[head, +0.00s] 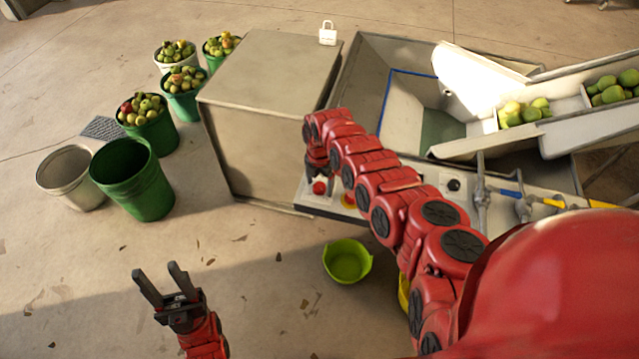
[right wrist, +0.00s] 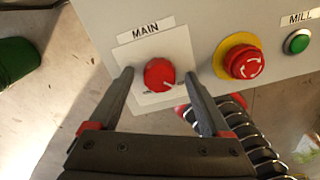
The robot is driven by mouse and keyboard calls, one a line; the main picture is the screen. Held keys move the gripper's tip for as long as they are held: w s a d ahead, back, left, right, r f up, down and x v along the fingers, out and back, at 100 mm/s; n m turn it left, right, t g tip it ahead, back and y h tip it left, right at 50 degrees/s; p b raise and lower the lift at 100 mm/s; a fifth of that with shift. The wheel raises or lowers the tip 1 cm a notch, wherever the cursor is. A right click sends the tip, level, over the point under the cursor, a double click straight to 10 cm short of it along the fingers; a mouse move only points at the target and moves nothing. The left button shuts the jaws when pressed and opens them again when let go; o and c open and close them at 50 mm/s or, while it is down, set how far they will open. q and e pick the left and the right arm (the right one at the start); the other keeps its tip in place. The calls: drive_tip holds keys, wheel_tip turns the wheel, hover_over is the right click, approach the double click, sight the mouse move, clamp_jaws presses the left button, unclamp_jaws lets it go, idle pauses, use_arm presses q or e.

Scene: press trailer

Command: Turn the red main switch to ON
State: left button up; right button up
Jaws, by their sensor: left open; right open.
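The red main switch (right wrist: 159,75) is a round red knob on a pale plate under a "MAIN" label, in the right wrist view. It also shows small in the head view (head: 319,187) at the panel's left end. My right gripper (right wrist: 158,78) is open, with one finger on each side of the knob. I cannot tell whether the fingers touch it. The knob's pointer setting is too small to read. In the head view my right gripper (head: 318,172) is partly hidden by its own arm. My left gripper (head: 162,275) is open and empty above the floor.
A red emergency button (right wrist: 245,62) on a yellow ring and a green "MILL" button (right wrist: 297,41) sit right of the switch. A grey cabinet (head: 255,130) stands behind the panel. A lime bowl (head: 347,260) lies on the floor. Fruit buckets (head: 150,130) stand at left.

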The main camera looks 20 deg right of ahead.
clamp_jaws()
idle(0.3)
drive_tip(key=m, duration=0.3)
drive_tip(key=shift+m, duration=0.3)
drive_tip(key=m, duration=0.5)
drive_tip(key=shift+p, duration=0.4)
drive_tip(key=m, duration=0.5)
drive_tip(key=shift+a+p, duration=0.1)
drive_tip(key=shift+p, duration=0.25)
drive_tip(key=shift+m, duration=2.1)
drive_tip(key=shift+p, duration=0.3)
